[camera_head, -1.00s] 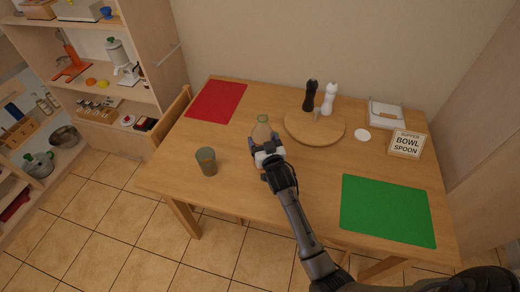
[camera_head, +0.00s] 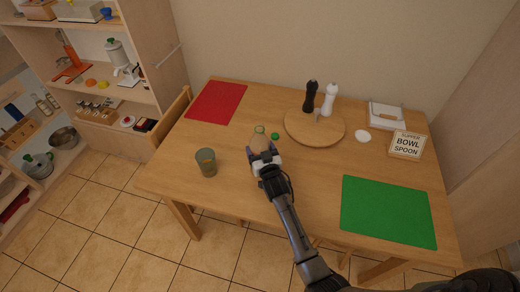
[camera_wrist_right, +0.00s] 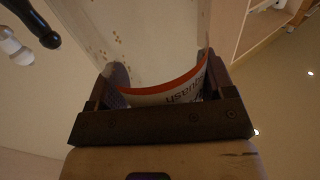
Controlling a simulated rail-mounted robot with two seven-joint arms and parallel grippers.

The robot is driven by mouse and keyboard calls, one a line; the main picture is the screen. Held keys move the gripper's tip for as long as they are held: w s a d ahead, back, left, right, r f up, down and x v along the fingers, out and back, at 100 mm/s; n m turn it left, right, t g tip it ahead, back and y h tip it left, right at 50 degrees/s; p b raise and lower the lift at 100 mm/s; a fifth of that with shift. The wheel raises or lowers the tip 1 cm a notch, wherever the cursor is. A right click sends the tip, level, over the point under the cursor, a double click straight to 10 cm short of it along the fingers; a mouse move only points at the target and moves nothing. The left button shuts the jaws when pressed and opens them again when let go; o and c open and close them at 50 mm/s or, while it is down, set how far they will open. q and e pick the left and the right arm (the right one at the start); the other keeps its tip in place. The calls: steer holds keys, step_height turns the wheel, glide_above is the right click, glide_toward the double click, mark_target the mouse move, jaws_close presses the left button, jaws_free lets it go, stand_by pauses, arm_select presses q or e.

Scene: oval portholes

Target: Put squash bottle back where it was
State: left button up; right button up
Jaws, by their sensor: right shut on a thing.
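The squash bottle (camera_head: 259,140) is clear with a greenish neck and stands out above my right gripper (camera_head: 264,160), which is shut around its body. In the right wrist view the bottle (camera_wrist_right: 140,45) fills the space between the jaws of the gripper (camera_wrist_right: 163,92), and its orange-edged label reads "squash". I cannot tell whether its base touches the table. A small green cap (camera_head: 275,136) lies on the table just right of the bottle. A greenish glass (camera_head: 206,162) with something orange in it stands to the left. My left gripper is not in view.
The wooden table (camera_head: 310,170) holds a red mat (camera_head: 216,101), a green mat (camera_head: 388,211), a round board (camera_head: 300,131) with dark and white mills, a white dish (camera_head: 362,136), a sign (camera_head: 408,145) and a white holder (camera_head: 386,115). Shelves (camera_head: 130,95) stand at left.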

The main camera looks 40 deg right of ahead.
steer(key=o, duration=1.1)
steer(key=shift+f, duration=0.1)
steer(key=shift+s, duration=0.1)
steer(key=s+a+f+g+y, duration=0.1)
steer(key=s+a, duration=0.1)
steer(key=s, duration=0.4)
steer(key=s+a+f+n+g+y, duration=0.1)
steer(key=s+a+g, duration=0.1)
steer(key=s, duration=0.4)
steer(key=s+a+f+n+g, duration=0.1)
steer(key=s+a+f, duration=0.1)
steer(key=s, duration=0.4)
steer(key=shift+s+a+y, duration=0.4)
steer(key=shift+a, duration=0.4)
steer(key=s+a+f+n+g+y, duration=0.1)
steer(key=s+a+g, duration=0.3)
steer(key=s, duration=0.5)
steer(key=s+a+f+n+g+y, duration=0.1)
steer(key=s+a+n+g+y, duration=0.1)
steer(key=s, duration=0.8)
steer(key=a+n+g, duration=0.1)
steer(key=a+g, duration=0.1)
steer(key=g, duration=0.1)
steer(key=shift+s+f+y, duration=0.3)
steer(key=shift+f+y, duration=0.05)
steer(key=shift+y, duration=0.05)
steer(key=shift+a, duration=0.1)
